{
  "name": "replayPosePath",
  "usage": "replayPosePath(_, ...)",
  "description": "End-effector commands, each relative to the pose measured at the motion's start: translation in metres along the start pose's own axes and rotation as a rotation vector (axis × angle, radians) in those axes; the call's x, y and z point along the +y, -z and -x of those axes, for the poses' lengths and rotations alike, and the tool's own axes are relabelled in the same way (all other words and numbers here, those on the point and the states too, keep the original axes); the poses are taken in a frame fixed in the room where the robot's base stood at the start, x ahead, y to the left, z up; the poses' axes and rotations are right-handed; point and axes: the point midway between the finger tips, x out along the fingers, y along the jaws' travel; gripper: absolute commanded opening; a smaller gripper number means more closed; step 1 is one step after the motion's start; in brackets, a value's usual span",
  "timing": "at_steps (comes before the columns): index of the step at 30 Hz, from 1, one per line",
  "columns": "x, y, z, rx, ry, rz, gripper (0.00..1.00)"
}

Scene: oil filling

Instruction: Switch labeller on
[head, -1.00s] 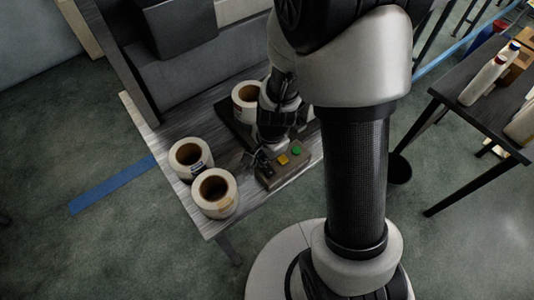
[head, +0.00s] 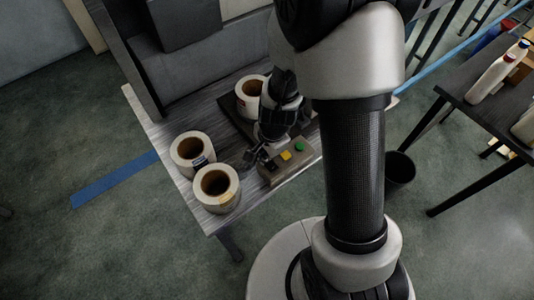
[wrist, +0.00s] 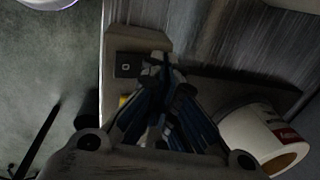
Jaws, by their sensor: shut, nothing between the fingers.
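A beige control box (head: 291,171) stands at the table's near right edge, with a yellow button (head: 285,156) and a green button (head: 299,147). In the wrist view the box (wrist: 142,44) carries a dark square plate (wrist: 127,66); a bit of the yellow button (wrist: 124,100) shows, and the green one is hidden. My gripper (head: 250,158) is shut and empty at the box's left end. In the wrist view its closed fingertips (wrist: 158,62) are over the box, beside the dark plate. I cannot tell whether they touch it.
Two label rolls (head: 215,188) (head: 188,150) stand left of the box. Another roll (head: 250,93) stands behind my gripper; a roll also shows in the wrist view (wrist: 262,137). A dark bin (head: 399,170) and a side table with bottles (head: 492,78) are right.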

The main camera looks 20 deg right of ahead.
Motion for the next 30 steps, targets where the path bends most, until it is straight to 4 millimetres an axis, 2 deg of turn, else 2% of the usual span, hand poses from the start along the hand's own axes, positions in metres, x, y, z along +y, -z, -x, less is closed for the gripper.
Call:
replayPosePath(10, 0.012, 0.0, 0.007, 0.0, 0.001, -0.001, 0.0)
replayPosePath(22, 0.013, 0.001, 0.01, 0.0, 0.0, -0.001, 0.0)
replayPosePath(26, 0.01, 0.003, 0.02, 0.0, 0.0, -0.001, 0.0)
replayPosePath(30, 0.005, 0.01, 0.04, 0.0, 0.0, 0.001, 0.0)
